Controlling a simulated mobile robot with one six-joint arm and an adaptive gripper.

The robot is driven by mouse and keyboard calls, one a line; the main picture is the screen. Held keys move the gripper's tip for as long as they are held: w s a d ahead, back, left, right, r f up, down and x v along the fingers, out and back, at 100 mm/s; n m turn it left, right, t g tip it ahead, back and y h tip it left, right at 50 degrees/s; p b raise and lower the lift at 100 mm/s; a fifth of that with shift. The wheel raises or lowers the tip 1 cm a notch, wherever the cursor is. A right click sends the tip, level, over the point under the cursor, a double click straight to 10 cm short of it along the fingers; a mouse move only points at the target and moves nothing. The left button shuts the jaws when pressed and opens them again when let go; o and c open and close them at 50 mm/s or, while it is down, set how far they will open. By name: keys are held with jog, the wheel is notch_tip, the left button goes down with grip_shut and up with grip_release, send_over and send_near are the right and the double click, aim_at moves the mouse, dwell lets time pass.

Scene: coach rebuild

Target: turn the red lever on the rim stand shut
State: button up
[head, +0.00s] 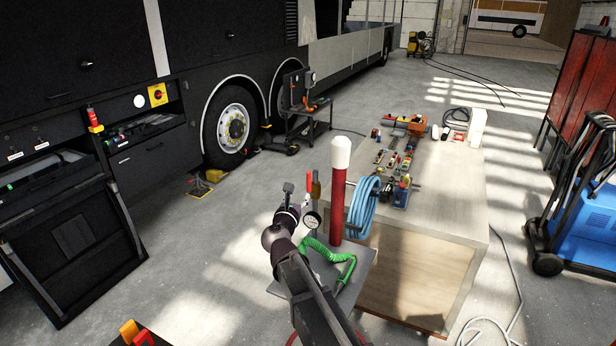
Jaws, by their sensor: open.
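A small red upright piece (308,181), which looks like the red lever, shows just right of my gripper (297,194). It is small and partly hidden, so I cannot tell its angle. A brown-orange upright piece (316,188) stands beside it. A round white gauge (312,219) is just below, and a green coiled hose (325,251) hangs over a small grey stand top (352,287). I cannot tell for sure that this is the rim stand. My gripper is open, with nothing seen between its fingers. I cannot tell whether it touches the red piece.
A red cylinder with a white top (339,195) stands close right of my gripper, before a blue hose coil (361,208). A wooden workbench (458,190) carries tools. A dark cart (307,119) stands near the bus wheel (231,120).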

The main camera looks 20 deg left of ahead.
aim_at(308, 177)
jog(key=w, duration=0.4)
jog(key=w+a, duration=0.1)
jog(key=w, duration=0.8)
jog(key=shift+w+a, duration=0.1)
jog(key=shift+a, duration=0.2)
grip_shut()
jog(key=shift+a, duration=0.15)
